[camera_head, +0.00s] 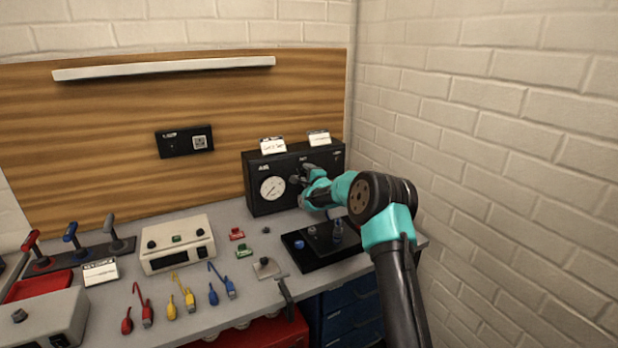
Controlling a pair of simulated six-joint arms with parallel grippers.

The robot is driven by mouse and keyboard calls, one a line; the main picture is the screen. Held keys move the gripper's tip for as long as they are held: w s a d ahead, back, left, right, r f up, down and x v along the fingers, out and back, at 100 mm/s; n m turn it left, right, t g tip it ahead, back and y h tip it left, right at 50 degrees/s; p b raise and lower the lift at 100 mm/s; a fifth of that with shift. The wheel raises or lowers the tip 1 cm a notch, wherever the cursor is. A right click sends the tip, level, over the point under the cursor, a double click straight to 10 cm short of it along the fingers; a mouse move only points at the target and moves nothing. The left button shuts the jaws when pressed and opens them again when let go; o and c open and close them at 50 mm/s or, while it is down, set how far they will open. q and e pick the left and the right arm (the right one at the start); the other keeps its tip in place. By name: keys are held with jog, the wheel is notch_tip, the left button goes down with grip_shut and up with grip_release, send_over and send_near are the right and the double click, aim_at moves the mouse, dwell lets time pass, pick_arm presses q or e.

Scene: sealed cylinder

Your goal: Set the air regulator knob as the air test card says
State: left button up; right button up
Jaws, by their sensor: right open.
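The air regulator is a black box (258,203) at the back right of the bench, with a round white gauge (272,188) on its front, left of centre. White cards stand on its top, one at the left (272,145) and one at the right (319,138). Their writing is too small to read, so I cannot tell which is the air test card. My right gripper (297,179) is open at the box's front, just right of the gauge. The regulator knob is hidden or hard to make out there. My left gripper is not in view.
A black base (300,245) with small fittings lies below my right arm. A beige instrument box (178,243), coloured leads (180,295) and red, blue and grey levers (75,240) are further left. A brick wall (500,120) closes the right side.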

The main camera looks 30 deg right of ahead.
jog(key=shift+s, duration=0.1)
jog(key=s+a, duration=0.1)
jog(key=s, duration=1.6)
jog(key=shift+a, duration=0.25)
jog(key=shift+s, duration=0.1)
